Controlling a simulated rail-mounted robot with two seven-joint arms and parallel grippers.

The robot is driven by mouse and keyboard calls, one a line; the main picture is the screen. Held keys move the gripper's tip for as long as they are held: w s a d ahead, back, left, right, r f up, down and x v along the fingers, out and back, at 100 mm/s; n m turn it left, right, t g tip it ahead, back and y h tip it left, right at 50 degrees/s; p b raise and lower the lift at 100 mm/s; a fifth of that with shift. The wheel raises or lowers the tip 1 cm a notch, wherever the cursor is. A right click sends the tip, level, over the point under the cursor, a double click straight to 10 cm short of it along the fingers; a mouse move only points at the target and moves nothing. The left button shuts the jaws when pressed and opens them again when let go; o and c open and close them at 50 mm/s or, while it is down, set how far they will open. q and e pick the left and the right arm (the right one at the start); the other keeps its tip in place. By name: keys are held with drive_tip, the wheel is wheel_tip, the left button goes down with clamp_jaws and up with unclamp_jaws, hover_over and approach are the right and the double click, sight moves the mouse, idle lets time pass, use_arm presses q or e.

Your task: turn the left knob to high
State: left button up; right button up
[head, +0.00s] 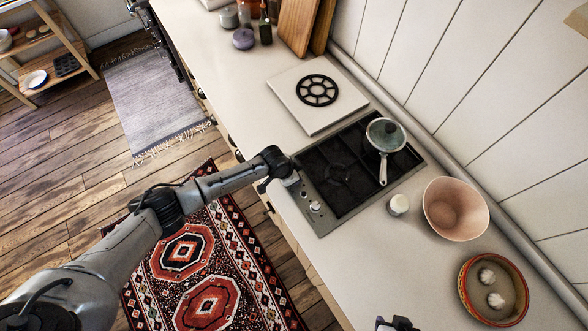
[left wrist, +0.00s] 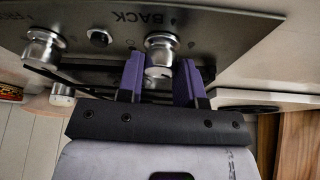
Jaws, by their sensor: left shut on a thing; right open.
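The stove (head: 345,172) is set in the counter, with its knobs along the near edge. My left gripper (head: 288,178) is at the left knob, which it mostly hides in the head view. In the left wrist view, the purple fingers (left wrist: 160,80) are shut on the left knob (left wrist: 161,42), one on each side. The right knob (head: 315,206) is free; it also shows in the left wrist view (left wrist: 43,47). I cannot read the left knob's setting. My right gripper (head: 398,324) is open at the bottom edge, partly cut off, away from the stove.
A pan (head: 386,134) sits on the back of the stove, its handle toward the front. A small white jar (head: 398,204), a pink bowl (head: 455,208) and a bowl with garlic (head: 466,288) stand right of the stove. A square burner plate (head: 290,95) lies left of it.

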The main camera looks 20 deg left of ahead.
use_arm(q)
drive_tip(key=n+p, duration=0.1)
drive_tip(key=n+y+p, duration=0.1)
drive_tip(key=n, duration=0.1)
drive_tip(key=n+p, duration=0.1)
drive_tip(key=p, duration=0.1)
drive_tip(key=shift+s+d+r+n+t+y, duration=0.1)
drive_tip(key=shift+d+r+n+t+y, duration=0.1)
drive_tip(key=shift+r+n+t+y, duration=0.1)
drive_tip(key=n+y+p, duration=0.1)
drive_tip(key=n+p, duration=0.1)
drive_tip(key=n, duration=0.1)
drive_tip(key=shift+f+t, duration=0.2)
drive_tip(key=shift+t, duration=0.1)
drive_tip(key=shift+n+y+p, duration=0.3)
drive_tip(key=shift+n, duration=0.4)
drive_tip(key=o, duration=0.9)
drive_tip(key=shift+f, duration=0.1)
